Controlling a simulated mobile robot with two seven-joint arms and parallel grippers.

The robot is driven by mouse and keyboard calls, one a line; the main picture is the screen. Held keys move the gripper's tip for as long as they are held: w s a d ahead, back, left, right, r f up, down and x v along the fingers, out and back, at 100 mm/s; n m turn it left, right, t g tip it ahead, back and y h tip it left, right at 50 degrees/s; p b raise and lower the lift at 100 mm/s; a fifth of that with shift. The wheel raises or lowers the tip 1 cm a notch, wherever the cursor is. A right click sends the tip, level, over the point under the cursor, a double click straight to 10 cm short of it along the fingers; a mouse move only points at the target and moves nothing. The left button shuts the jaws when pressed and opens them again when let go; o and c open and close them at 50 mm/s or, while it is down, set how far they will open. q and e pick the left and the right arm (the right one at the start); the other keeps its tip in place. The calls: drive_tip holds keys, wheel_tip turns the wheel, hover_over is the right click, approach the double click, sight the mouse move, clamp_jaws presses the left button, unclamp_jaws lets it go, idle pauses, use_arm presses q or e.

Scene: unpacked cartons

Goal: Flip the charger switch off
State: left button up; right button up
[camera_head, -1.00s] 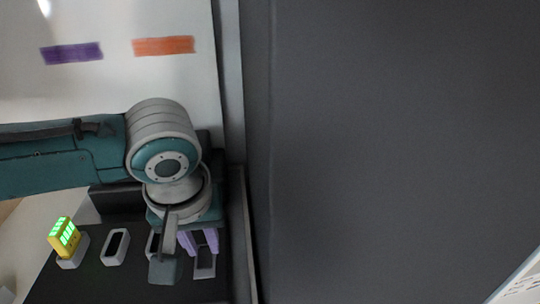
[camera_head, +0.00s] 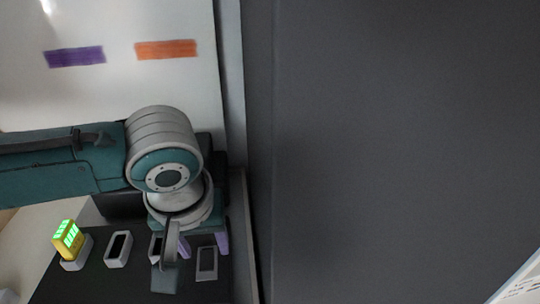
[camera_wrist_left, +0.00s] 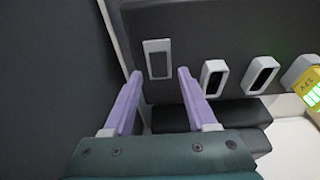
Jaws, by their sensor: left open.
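The charger is a black panel (camera_head: 105,282) with a row of pale-framed slots. My left gripper (camera_head: 203,245), with purple fingers, is open and empty. In the wrist view its fingertips (camera_wrist_left: 160,73) lie one on each side of the switch's lower end, seemingly off the panel. My right gripper is not in view.
A yellow battery with green lights (camera_head: 68,240) stands in the far-left slot. Empty slots (camera_head: 118,249) lie between it and the switch. A tall dark grey surface (camera_head: 400,150) rises right of the panel. Purple (camera_head: 74,57) and orange (camera_head: 166,49) strips mark the white wall.

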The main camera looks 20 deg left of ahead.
use_arm(q)
drive_tip(key=p+v, duration=0.1)
drive_tip(key=v, duration=0.8)
drive_tip(key=shift+r+p, duration=0.25)
drive_tip(key=shift+p, duration=0.05)
